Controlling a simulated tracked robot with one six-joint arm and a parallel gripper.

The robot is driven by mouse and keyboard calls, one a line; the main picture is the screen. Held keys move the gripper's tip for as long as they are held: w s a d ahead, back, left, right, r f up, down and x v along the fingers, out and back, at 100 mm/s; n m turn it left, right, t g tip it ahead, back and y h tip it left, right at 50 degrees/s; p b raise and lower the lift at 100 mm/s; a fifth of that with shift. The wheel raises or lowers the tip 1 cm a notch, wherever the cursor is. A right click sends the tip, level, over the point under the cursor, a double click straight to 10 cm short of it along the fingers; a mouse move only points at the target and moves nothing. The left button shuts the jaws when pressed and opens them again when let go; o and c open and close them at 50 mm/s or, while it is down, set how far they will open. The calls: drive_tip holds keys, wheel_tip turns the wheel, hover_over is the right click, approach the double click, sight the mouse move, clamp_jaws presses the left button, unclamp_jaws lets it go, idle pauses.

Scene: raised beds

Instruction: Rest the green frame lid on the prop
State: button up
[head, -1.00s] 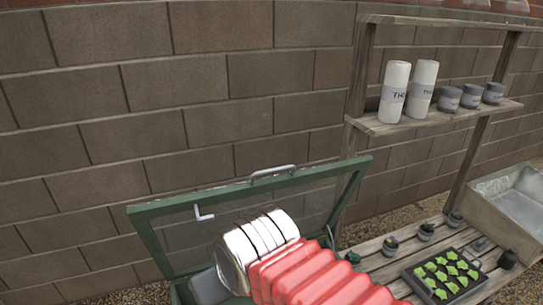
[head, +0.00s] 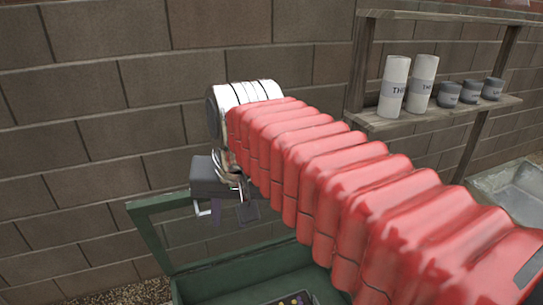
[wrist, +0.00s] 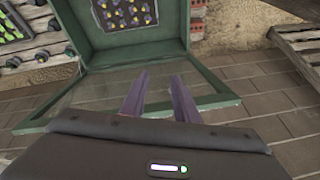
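The green frame lid (head: 150,237) stands raised at the back of the green box; my arm hides its right part and handle in the head view. In the wrist view the lid's green border and clear pane (wrist: 90,88) lie beyond my fingers. A pale hooked piece (head: 203,208), possibly the prop, shows at the lid beside my gripper; I cannot tell what it touches. My gripper (head: 234,212) is at the lid's upper edge. In the wrist view my gripper (wrist: 160,76) has its two purple fingers apart, with nothing visible between them.
The green box (head: 230,284) holds a tray of plants (wrist: 125,14). A block wall (head: 90,120) stands behind. At right, a wooden shelf (head: 440,112) carries white cylinders and grey pots, with a metal trough (head: 515,195) beyond.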

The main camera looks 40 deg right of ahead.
drive_tip(key=w+d+r+m+g, duration=0.1)
drive_tip(key=w+d+r+m, duration=0.3)
drive_tip(key=d+r+m, duration=0.3)
drive_tip(key=w+d+r+m+g, duration=0.2)
drive_tip(key=w+d+r+m, duration=0.2)
drive_tip(key=d+r+m, duration=0.4)
drive_tip(key=shift+d+r, duration=0.2)
drive_tip(key=shift+d, duration=1)
drive_tip(key=shift+w+f, duration=0.1)
drive_tip(key=shift+w, duration=0.05)
drive_tip(key=f, duration=0.4)
drive_tip(key=w+f, duration=0.1)
drive_tip(key=f, duration=0.8)
drive_tip(key=shift+w+d+f, duration=0.2)
drive_tip(key=shift+w+f, duration=0.05)
drive_tip(key=shift+w, duration=0.1)
clamp_jaws()
